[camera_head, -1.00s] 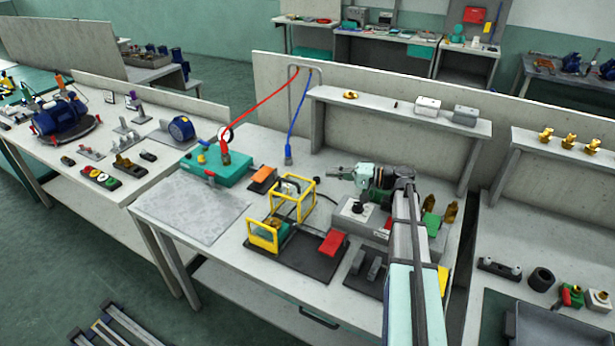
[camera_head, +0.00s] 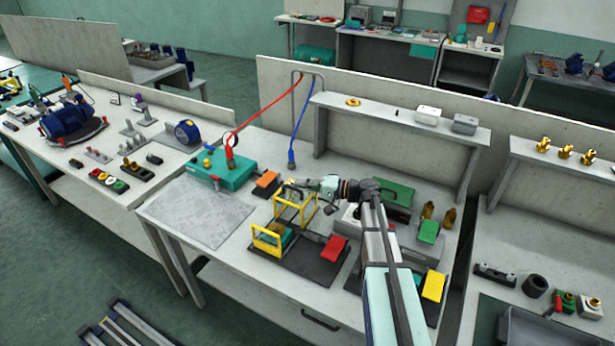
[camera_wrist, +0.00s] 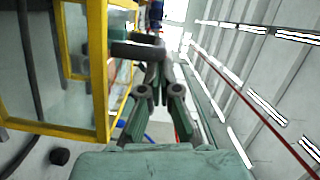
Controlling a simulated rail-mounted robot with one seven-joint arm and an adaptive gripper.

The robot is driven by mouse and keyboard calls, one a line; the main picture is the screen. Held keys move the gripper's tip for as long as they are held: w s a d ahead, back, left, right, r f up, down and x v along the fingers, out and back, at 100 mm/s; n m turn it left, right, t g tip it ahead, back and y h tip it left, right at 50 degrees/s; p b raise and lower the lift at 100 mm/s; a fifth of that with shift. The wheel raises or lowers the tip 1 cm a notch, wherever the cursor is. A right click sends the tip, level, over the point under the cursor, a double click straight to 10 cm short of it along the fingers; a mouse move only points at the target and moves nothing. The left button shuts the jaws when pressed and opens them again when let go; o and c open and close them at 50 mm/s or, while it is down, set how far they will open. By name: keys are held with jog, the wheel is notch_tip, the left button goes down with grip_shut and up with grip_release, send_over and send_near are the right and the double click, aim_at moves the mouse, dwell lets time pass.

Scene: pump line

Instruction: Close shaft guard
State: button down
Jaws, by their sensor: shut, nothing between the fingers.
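The shaft guard shows as a box-like yellow frame with clear panels (camera_head: 277,211), standing raised over the rear of a dark base plate (camera_head: 310,265) on the middle bench. A second yellow frame (camera_head: 254,241) stands at the front left of that plate, around a teal part. My gripper (camera_head: 291,182) is shut and empty, at the upper rear edge of the guard. In the wrist view, the yellow frame (camera_wrist: 98,70) fills the left side, close beside my fingers (camera_wrist: 156,72). A dark bar lies across near the fingertips; I cannot tell whether they touch it.
A red block (camera_head: 334,250) sits on the plate's right side. A grey sheet (camera_head: 200,210) lies bare at the bench's left. A shelf (camera_head: 400,120) runs behind.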

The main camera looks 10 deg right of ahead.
jog(key=shift+s+a, duration=0.15)
jog(key=shift+s+a+f+b, duration=0.15)
jog(key=shift+s+a+b, duration=0.05)
jog(key=shift+s+b, duration=0.1)
jog(key=s+a+b, duration=0.3)
jog(key=s+a, duration=0.1)
jog(key=s+a+b, duration=0.3)
jog(key=s+a, duration=0.1)
jog(key=s, duration=0.1)
jog(key=shift+s+a+b, duration=0.3)
jog(key=shift+a+b, duration=0.1)
